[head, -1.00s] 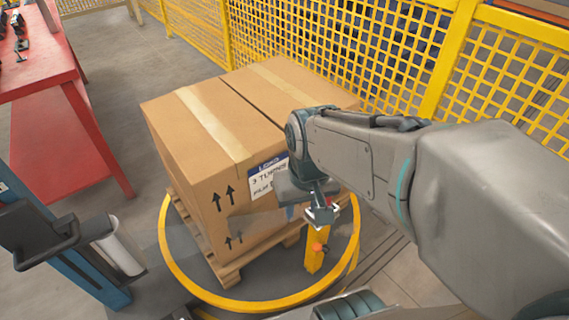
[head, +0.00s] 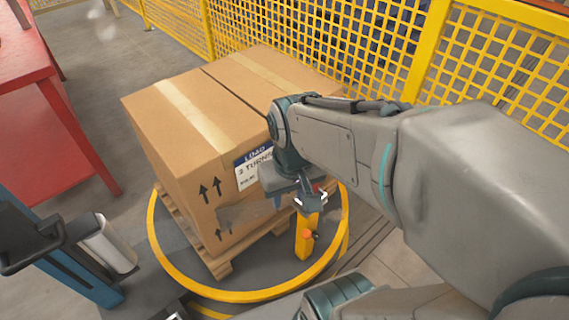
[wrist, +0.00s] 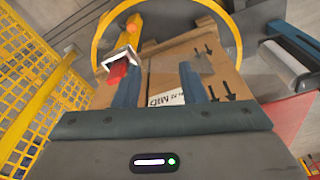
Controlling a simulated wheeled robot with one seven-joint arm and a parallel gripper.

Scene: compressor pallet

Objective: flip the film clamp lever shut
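The film clamp with its red lever (wrist: 118,72) and white-edged jaw (wrist: 121,58) sits on top of a yellow post (wrist: 133,26) in the wrist view. In the head view the clamp (head: 312,198) shows on the yellow post (head: 304,244) at the box's near right corner, partly behind my gripper. My gripper (wrist: 160,76) points toward the box side, its two dark blue fingers apart with nothing gripped between them. The red lever lies just outside the left finger in the wrist view; whether they touch, I cannot tell.
A large cardboard box (head: 190,140) stands on a wooden pallet (head: 218,262) inside a yellow ring (head: 240,294). A film roll (head: 108,243) on a blue mast is at left. A yellow mesh fence (head: 290,45) runs behind. A red table (head: 45,110) stands left.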

